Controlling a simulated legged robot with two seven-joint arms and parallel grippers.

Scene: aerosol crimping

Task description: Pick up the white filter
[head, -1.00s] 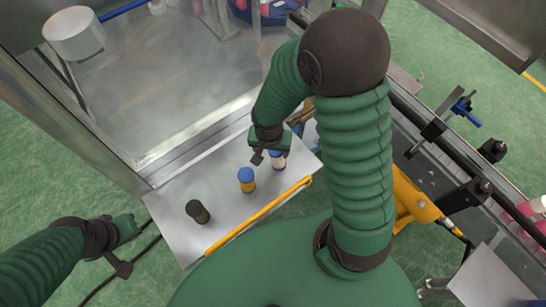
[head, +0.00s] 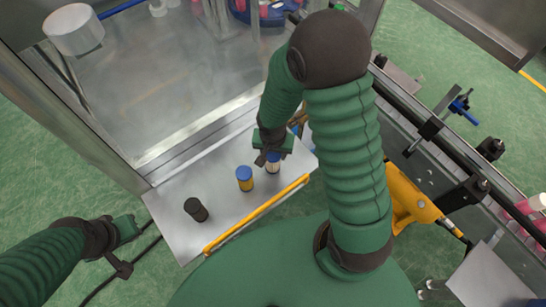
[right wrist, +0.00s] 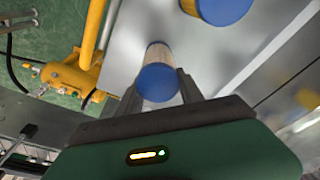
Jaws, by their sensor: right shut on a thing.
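The white filter (head: 273,168) has a pale body and a blue cap. It is near the right end of the metal shelf in the head view. My right gripper (head: 268,157) is shut on it. In the right wrist view the filter's blue cap (right wrist: 158,82) sits between the two fingers. I cannot tell whether its base touches the shelf. My left gripper (head: 125,230) is at the lower left, away from the shelf and above the floor. Its fingers are too small to read.
A yellow filter with a blue cap (head: 244,178) and a black one (head: 196,209) stand to the left on the metal shelf (head: 180,232). A yellow bar (head: 255,215) runs along its front edge. A metal frame post (head: 85,125) rises at the left.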

